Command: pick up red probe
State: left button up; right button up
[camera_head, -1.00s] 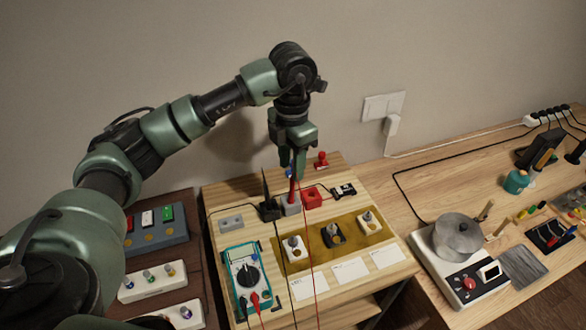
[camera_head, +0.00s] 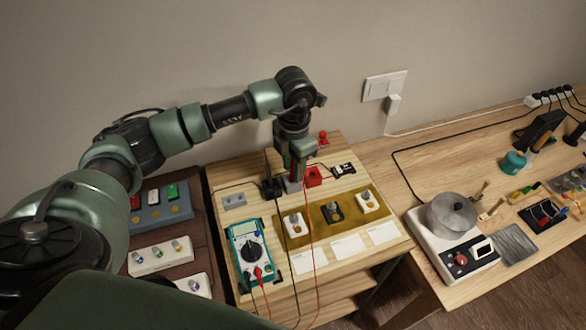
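The red probe (camera_head: 294,173) stands upright in a small grey holder (camera_head: 291,187) at the back of the wooden board. Its upper part is mostly hidden by my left gripper (camera_head: 296,165). The gripper points down with its fingers around the probe; whether they press on it is too small to tell. A thin red lead runs down from there to the teal multimeter (camera_head: 247,252). A black probe (camera_head: 269,173) stands in a dark holder (camera_head: 271,188) just to the left. My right gripper is out of view.
A red block (camera_head: 313,177) sits close to the right of the gripper, with a red-knobbed piece (camera_head: 323,138) behind. Several knobs stand on the ochre mat (camera_head: 352,219) in front. A scale with a round pot (camera_head: 452,213) is on the right table.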

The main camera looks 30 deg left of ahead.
pick_arm(q)
grip_shut()
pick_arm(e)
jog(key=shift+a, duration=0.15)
pick_arm(q)
jog(key=shift+r, duration=0.1)
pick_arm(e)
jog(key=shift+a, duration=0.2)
